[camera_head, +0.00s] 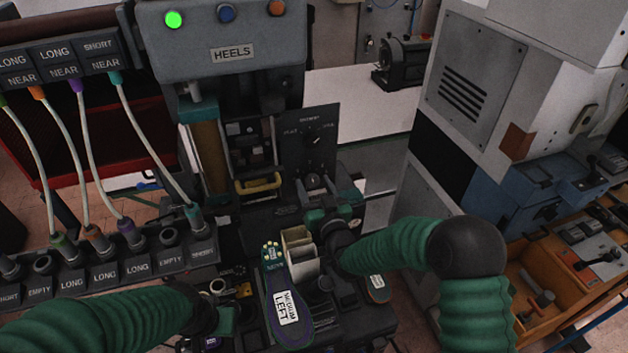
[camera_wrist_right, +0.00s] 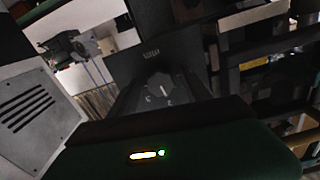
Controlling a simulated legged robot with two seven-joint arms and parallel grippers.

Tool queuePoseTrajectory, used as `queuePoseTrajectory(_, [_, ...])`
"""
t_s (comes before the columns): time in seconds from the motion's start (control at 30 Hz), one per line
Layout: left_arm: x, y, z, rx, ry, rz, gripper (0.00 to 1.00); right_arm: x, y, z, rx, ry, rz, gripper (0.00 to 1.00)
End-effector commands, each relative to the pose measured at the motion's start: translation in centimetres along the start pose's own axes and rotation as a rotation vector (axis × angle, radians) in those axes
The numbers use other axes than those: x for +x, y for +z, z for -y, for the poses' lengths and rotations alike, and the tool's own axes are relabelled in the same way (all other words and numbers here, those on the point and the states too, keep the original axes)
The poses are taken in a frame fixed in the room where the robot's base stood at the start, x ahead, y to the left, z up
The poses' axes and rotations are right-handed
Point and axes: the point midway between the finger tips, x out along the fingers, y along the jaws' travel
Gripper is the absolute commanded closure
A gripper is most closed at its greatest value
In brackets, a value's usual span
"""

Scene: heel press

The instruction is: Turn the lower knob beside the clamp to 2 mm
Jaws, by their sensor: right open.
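A dark upright panel (camera_head: 305,128) stands beside the clamp of the heel press.
A yellow handle (camera_head: 258,184) is left of the panel. Below my right gripper are a cream divided holder (camera_head: 300,257) and an insole marked MEDIUM LEFT (camera_head: 287,305). A rack of cabled plugs (camera_head: 110,262) is at the left; a grey machine (camera_head: 475,85) is at the right.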

Motion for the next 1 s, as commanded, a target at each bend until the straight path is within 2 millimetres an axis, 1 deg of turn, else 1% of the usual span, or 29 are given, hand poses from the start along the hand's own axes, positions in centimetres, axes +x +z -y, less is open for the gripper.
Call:
queuePoseTrajectory(0.23, [0.0,0.0,0.0,0.0,0.0,0.0,0.64,0.2,0.1,0.0,0.0,0.0,0.0,0.43])
queuePoseTrajectory(0.27, [0.0,0.0,0.0,0.0,0.0,0.0,0.64,0.2,0.1,0.0,0.0,0.0,0.0,0.46])
queuePoseTrajectory(0.67, [0.0,0.0,0.0,0.0,0.0,0.0,0.64,0.2,0.0,0.0,0.0,0.0,0.0,0.98])
queuePoseTrajectory(0.7, [0.0,0.0,0.0,0.0,0.0,0.0,0.64,0.2,0.0,0.0,0.0,0.0,0.0,1.0])
queuePoseTrajectory(0.77, [0.1,0.0,0.0,0.0,0.0,0.0,0.64,0.2,0.1,0.0,0.002,0.0,0.0,1.0])
queuePoseTrajectory(0.9, [1.8,0.4,0.0,0.0,0.0,0.0,0.64,0.2,0.5,-0.1,0.077,0.0,-0.002,1.0])
queuePoseTrajectory(1.0, [2.0,0.5,0.0,0.0,0.0,0.001,0.64,0.1,0.2,-0.1,0.119,0.0,-0.002,1.0])
